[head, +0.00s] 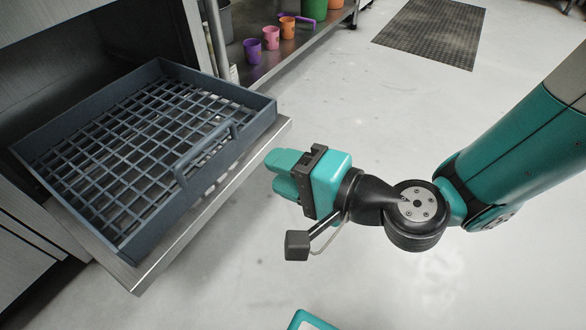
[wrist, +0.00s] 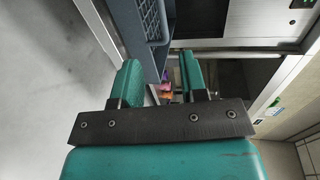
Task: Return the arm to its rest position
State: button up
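My arm (head: 520,140) is teal and black and reaches in from the right in the head view. My gripper (head: 276,172) is over the floor, just right of the blue-grey crate and its shelf, and points left toward them. In the wrist view my gripper (wrist: 160,74) has its two teal fingers apart, with nothing held between them. The fingers look clear of the crate, but the exact distance cannot be told.
The blue-grey mesh crate (head: 62,112) with a raised handle (head: 207,150) sits on a pulled-out metal shelf (head: 195,228) at left. Several coloured cups, including a pink one (head: 271,38), stand on a low shelf behind. Open floor (head: 350,110) surrounds the gripper; a dark mat (head: 430,32) lies farther back.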

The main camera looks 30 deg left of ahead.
dwell(0.3)
jog(key=w+d+r+n+g+h+p, duration=0.1)
jog(key=d+r+n+h+p, duration=0.25)
jog(key=r, duration=0.55)
jog(key=d+r+n+g+p, duration=0.1)
jog(key=d+r+n+p, duration=0.2)
jog(key=d+r+p, duration=0.35)
jog(key=s+d+r+n+t+h+p, duration=0.15)
jog(key=d+r+h+p, duration=0.25)
jog(key=d+r+p, duration=0.5)
jog(key=s+d+r+h+p, duration=0.2)
jog(key=d+r+h+p, duration=0.15)
jog(key=d+r, duration=0.65)
notch_tip(320, 180, up, 34)
jog(key=d+p, duration=0.2)
jog(key=p, duration=3.4)
jog(key=shift+w+r+h, duration=0.15)
jog(key=shift+r+h, duration=0.05)
jog(key=shift+h, duration=0.1)
jog(key=shift+a, duration=0.15)
